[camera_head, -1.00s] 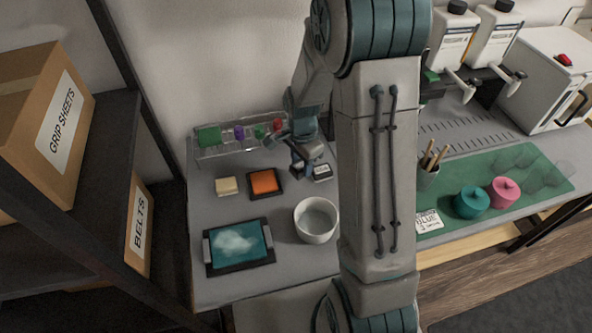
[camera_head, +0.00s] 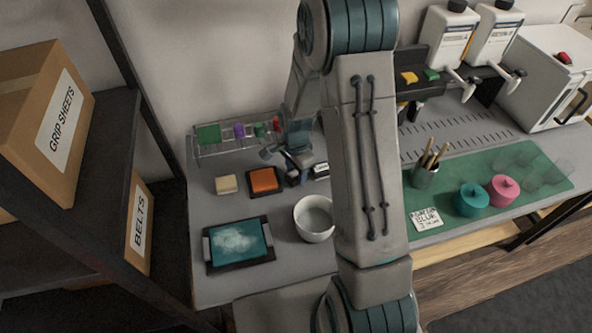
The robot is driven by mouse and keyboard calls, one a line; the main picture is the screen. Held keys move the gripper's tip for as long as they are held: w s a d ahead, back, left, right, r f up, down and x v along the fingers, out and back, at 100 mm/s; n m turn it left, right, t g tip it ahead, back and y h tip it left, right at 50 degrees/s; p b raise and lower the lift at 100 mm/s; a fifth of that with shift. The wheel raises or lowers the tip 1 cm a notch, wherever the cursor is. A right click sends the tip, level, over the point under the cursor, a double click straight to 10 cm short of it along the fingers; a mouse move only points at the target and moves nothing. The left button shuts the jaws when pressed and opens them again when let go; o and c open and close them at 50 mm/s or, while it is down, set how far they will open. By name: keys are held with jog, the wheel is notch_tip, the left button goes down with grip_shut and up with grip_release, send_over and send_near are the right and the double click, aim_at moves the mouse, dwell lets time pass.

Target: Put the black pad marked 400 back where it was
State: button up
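My gripper (camera_head: 294,172) points down over the back of the grey bench, just right of an orange pad on a dark base (camera_head: 264,181). Its fingers are small, dark and partly covered by my wrist, so whether they are open, shut or holding something does not show. A dark piece with a white label (camera_head: 321,171) lies just right of the gripper, partly hidden by my arm. Its marking is too small to read, so I cannot tell whether it is the black pad marked 400.
A cream block (camera_head: 227,184) lies left of the orange pad. A clear rack (camera_head: 215,152) with coloured pieces stands behind. A white bowl (camera_head: 314,222) and a teal plate in a dark frame (camera_head: 237,243) are in front. My arm hides the bench's middle; the green mat (camera_head: 450,180) holds lidded pots.

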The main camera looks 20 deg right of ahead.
aim_at(296, 173)
jog(key=shift+o, duration=1.2)
notch_tip(296, 173, up, 11)
jog(key=s+r+n+t, duration=0.1)
jog(key=s+r+n, duration=0.5)
jog(key=s, duration=0.3)
jog(key=s+r+n+t, duration=0.1)
jog(key=s+r+n, duration=0.6)
jog(key=s, duration=0.2)
jog(key=shift+s+t, duration=0.35)
jog(key=shift+t, duration=0.05)
